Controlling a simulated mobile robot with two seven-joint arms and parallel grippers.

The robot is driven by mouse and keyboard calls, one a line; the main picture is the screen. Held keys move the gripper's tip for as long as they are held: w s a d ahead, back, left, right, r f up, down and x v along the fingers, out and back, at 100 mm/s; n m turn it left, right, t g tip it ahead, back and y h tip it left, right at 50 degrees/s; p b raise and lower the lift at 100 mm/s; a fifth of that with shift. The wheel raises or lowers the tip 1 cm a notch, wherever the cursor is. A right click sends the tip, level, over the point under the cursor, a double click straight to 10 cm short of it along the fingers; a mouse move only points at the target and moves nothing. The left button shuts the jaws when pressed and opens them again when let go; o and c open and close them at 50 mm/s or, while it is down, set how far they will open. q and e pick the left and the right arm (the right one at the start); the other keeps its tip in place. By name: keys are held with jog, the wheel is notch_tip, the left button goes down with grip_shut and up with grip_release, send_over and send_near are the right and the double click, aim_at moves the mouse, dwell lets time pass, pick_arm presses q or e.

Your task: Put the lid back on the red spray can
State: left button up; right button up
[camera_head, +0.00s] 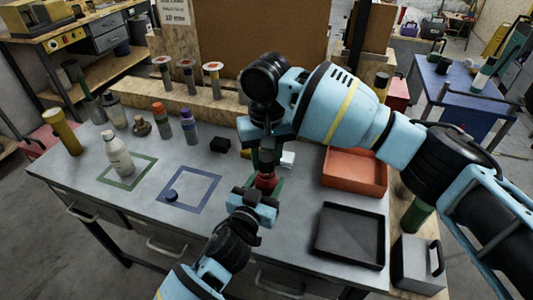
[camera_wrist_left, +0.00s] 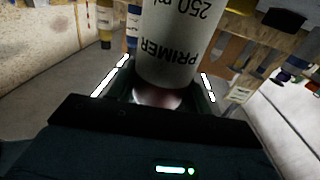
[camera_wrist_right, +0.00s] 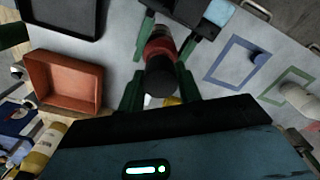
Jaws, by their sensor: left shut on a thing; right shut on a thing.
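The spray can (camera_head: 265,181) is held upright by my left gripper (camera_head: 262,194) above the table. Its pale body, lettered PRIMER 250 ml (camera_wrist_left: 180,45), fills the middle of the left wrist view, with a reddish end near the gripper. My right gripper (camera_wrist_right: 158,88) comes down from above and is shut on a dark cylindrical piece (camera_wrist_right: 160,82) that looks like the lid. In the right wrist view it lines up with the red part of the can (camera_wrist_right: 160,46). Whether the lid is seated or only just above is hidden.
An orange bin (camera_head: 354,172) and a black tray (camera_head: 350,236) stand to the right. A blue outlined square holds a small dark blue round piece (camera_head: 171,196). A white bottle (camera_head: 118,155) stands by the green outline. Several bottles line the back left.

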jog(key=shift+f, duration=0.5)
jog(key=shift+f, duration=0.65)
dwell(0.4)
jog(key=o, duration=1)
jog(key=shift+r, duration=0.1)
notch_tip(320, 180, up, 12)
jog(key=shift+f, duration=0.1)
pick_arm(q)
jog(key=o, duration=1.4)
jog(key=shift+o, duration=0.2)
